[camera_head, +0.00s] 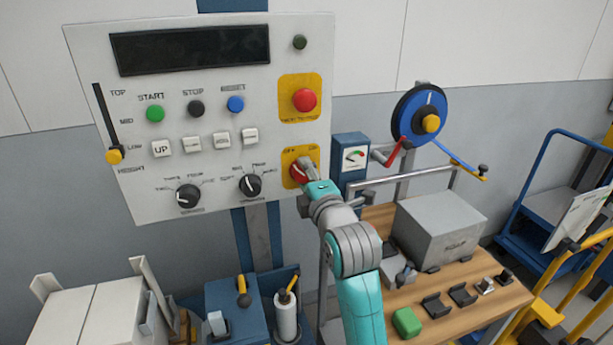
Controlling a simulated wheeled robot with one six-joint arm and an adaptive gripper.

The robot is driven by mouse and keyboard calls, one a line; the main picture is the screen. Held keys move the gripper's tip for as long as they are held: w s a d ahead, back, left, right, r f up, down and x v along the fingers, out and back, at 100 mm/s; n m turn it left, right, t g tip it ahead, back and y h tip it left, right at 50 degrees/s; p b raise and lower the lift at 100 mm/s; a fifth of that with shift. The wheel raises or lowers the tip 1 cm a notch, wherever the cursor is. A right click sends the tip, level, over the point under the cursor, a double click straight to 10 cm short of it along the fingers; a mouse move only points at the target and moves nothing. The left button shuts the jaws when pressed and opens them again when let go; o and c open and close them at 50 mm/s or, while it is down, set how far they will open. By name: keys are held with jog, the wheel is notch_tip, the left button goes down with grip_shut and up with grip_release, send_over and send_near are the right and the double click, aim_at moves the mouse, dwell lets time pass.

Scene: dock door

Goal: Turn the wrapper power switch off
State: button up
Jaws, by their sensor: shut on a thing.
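The wrapper control panel (220,115) is a pale upright board with a dark display at the top. The red power switch (297,172) sits on a yellow plate (289,155) at its lower right, with an "OFF" label above it. My gripper (304,170) is at this switch, shut on it. My fingers and arm hide the right side of the switch and part of its plate, so I cannot tell its exact turn position.
A red emergency button (305,100) sits just above the switch. Black dials (250,186) are to the left. A blue gauge box (351,160) and blue reel (418,115) stand close on the right, above a wooden bench (460,300) with a grey box (438,230).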

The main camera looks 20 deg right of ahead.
jog(key=o, duration=1.2)
jog(key=shift+c, duration=0.2)
jog(key=s, duration=1.2)
jog(key=shift+f, duration=0.1)
